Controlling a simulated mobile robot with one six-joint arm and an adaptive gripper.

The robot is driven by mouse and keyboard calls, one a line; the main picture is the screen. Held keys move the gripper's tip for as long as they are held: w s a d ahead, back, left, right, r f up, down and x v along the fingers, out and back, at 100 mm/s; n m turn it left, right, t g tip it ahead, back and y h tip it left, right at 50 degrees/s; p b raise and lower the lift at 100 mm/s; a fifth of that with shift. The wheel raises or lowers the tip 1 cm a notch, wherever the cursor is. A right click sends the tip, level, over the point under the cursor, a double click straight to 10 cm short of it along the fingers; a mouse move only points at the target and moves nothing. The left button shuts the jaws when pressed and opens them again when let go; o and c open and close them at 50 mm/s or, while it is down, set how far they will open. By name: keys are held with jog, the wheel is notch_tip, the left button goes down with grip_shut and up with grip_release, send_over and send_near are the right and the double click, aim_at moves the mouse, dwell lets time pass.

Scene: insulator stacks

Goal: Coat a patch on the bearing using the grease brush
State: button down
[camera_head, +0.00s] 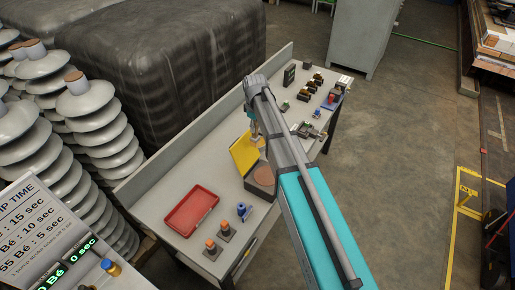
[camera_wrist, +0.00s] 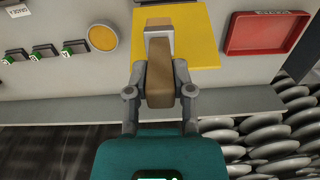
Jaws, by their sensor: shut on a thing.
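My gripper (camera_wrist: 159,92) is shut on the brush (camera_wrist: 160,72), which has a tan handle, a pale metal band and a brownish tip. In the wrist view the tip overlaps a yellow sheet (camera_wrist: 203,45) on the bench; contact cannot be told. A round amber disc with a grey rim (camera_wrist: 102,38) lies left of the sheet. In the head view my gripper (camera_head: 255,132) is above the bench by the yellow sheet (camera_head: 243,154), partly hidden by my arm. A dark block with a round brown face (camera_head: 263,177) sits nearby. I cannot tell which round thing is the bearing.
A red tray (camera_head: 191,210) lies on the grey bench (camera_head: 154,208). Small blocks with copper-coloured tops (camera_head: 211,246) and a blue part (camera_head: 244,211) stand near it. Several dark small items (camera_head: 303,94) occupy the far end. Insulator stacks (camera_head: 98,130) stand left of the bench.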

jog(key=s+a+f+b, duration=0.3)
jog(key=s+f+b, duration=0.2)
jog(key=s, duration=0.4)
jog(key=shift+s+f+m+b, duration=0.15)
jog(key=shift+f+m+b, duration=0.2)
jog(key=shift+f, duration=0.2)
jog(key=shift+s, duration=0.1)
